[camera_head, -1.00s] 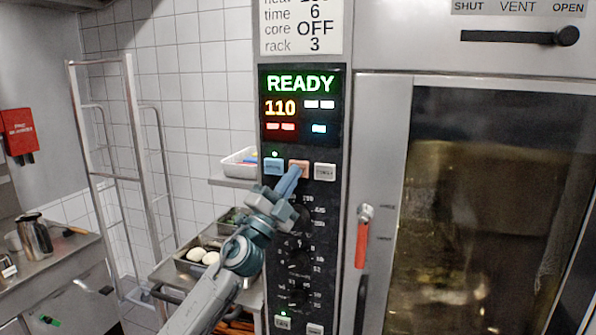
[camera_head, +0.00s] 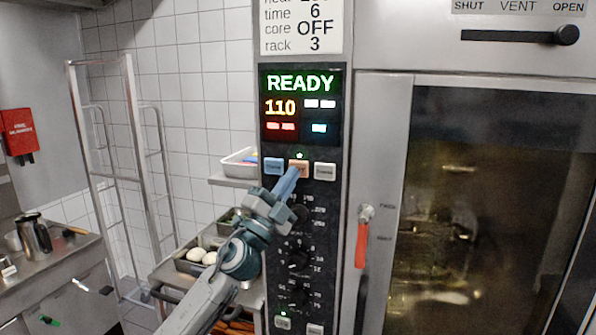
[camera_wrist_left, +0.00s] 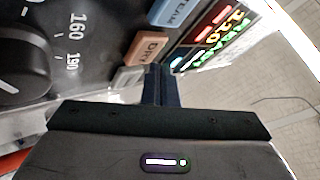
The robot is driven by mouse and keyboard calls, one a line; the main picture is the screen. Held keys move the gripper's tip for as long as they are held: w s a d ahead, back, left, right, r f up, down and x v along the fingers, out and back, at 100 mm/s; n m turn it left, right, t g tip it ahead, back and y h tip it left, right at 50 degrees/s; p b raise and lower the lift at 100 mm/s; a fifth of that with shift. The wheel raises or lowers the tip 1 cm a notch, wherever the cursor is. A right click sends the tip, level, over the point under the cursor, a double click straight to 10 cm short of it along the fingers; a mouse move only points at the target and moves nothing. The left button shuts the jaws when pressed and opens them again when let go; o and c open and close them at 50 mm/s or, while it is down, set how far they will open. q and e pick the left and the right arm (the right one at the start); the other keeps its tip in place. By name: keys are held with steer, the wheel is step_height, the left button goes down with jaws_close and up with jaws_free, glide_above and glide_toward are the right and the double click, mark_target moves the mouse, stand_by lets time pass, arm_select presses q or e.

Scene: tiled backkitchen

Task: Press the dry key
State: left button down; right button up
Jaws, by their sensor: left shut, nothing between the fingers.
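The dry key (camera_head: 299,166) is the orange middle key in a row of three under the oven's lit display. A small green light glows just above it. In the left wrist view the dry key (camera_wrist_left: 147,48) reads DRY. My left gripper (camera_head: 292,173) is shut and empty, its fingertips at the lower part of the dry key and hiding some of it. The fingers (camera_wrist_left: 155,72) also show at the key's edge in the left wrist view; I cannot tell whether they still touch it. My right gripper is not in view.
A blue steam key (camera_head: 274,166) sits left of the dry key and a pale key (camera_head: 325,172) right. The display (camera_head: 300,105) reads READY and 110. Dials (camera_head: 298,253) run below. A red-handled door latch (camera_head: 362,240) and glass door are at right.

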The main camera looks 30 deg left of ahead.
arm_select(q)
steer(key=shift+s+h, duration=0.15)
steer(key=shift+h, duration=0.15)
steer(key=shift+s+d+b, duration=0.2)
steer(key=shift+s, duration=0.6)
steer(key=shift+s+d+b, duration=0.15)
steer(key=shift+s+d, duration=0.05)
steer(key=shift+s, duration=0.55)
steer(key=shift+s+d+b, duration=0.2)
steer(key=shift+s, duration=0.6)
